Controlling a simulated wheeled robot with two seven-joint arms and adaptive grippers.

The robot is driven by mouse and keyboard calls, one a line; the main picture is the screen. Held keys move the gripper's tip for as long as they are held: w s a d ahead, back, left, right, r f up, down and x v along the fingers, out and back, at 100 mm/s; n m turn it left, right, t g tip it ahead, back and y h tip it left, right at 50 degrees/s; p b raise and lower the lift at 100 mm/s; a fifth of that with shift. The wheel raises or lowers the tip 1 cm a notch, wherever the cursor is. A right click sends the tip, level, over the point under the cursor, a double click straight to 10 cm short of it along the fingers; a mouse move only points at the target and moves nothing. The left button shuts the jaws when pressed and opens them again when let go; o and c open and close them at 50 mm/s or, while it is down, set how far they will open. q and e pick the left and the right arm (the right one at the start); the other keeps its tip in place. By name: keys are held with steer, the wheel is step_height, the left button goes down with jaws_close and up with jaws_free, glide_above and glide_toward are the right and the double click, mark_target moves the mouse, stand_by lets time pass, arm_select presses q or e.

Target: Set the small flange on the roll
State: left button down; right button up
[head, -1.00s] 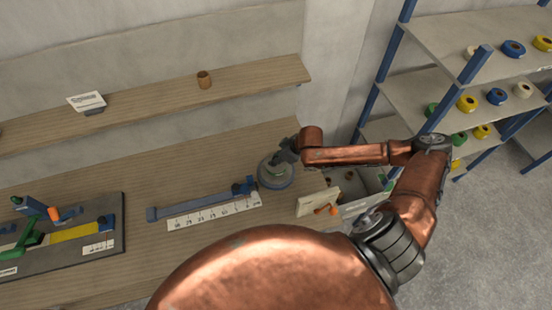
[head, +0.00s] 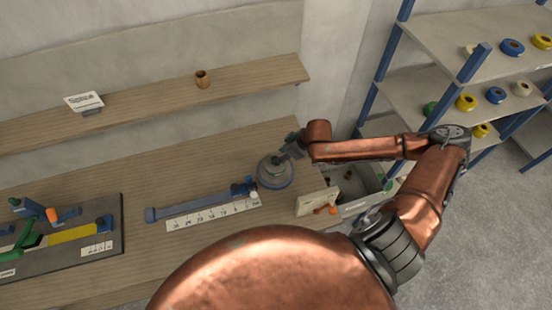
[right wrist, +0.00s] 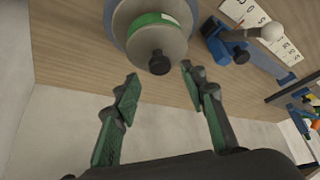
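The stack on the workbench holds a wide blue-grey base disc (head: 275,183) with a roll with a green band (right wrist: 152,21) above it. The small flange (right wrist: 162,42), a grey disc with a black knob, lies on the roll in the right wrist view. In the head view the stack is small and its layers are hard to tell apart. My right gripper (right wrist: 160,86) is open and empty, its green-padded fingertips apart on either side of the knob and clear of it. In the head view it is just above and right of the stack (head: 293,147). My left gripper is not in view.
A blue bar tool (head: 200,204) and a numbered scale strip (head: 213,213) lie left of the stack. A grey bin (head: 362,186) is on the right, beside a pale block with an orange handle (head: 317,202). A wooden shelf (head: 150,101) runs behind. Blue-framed racks hold coloured rolls.

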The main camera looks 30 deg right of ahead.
steer(key=v, duration=0.7)
steer(key=shift+a+f, duration=0.1)
steer(key=shift+a, duration=0.05)
stand_by(0.3)
